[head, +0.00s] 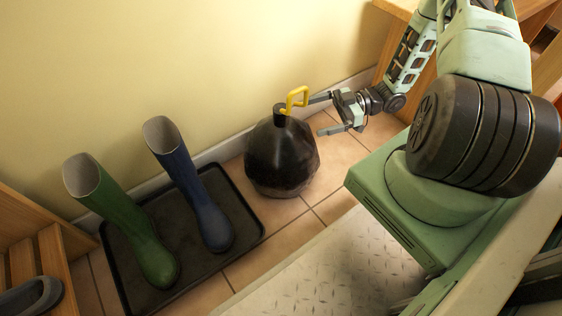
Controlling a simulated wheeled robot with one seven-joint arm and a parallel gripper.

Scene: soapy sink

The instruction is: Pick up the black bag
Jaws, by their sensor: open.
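A black bag (280,158) stands upright on the tiled floor by the wall, in the middle of the head view. It is bulky, narrows to a neck at the top, and has a yellow handle (297,98) there. My gripper (315,115) is open at the bag's upper right. Its two fingers point left toward the bag's neck. The upper finger's tip is close to the yellow handle; I cannot tell whether they touch. Nothing shows between the fingers.
A black boot tray (241,236) lies left of the bag, holding a green boot (128,222) and a blue boot (192,186). A wooden rack (52,262) with a grey shoe (30,298) is at far left. The wall is close behind the bag. Bare tiles lie in front.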

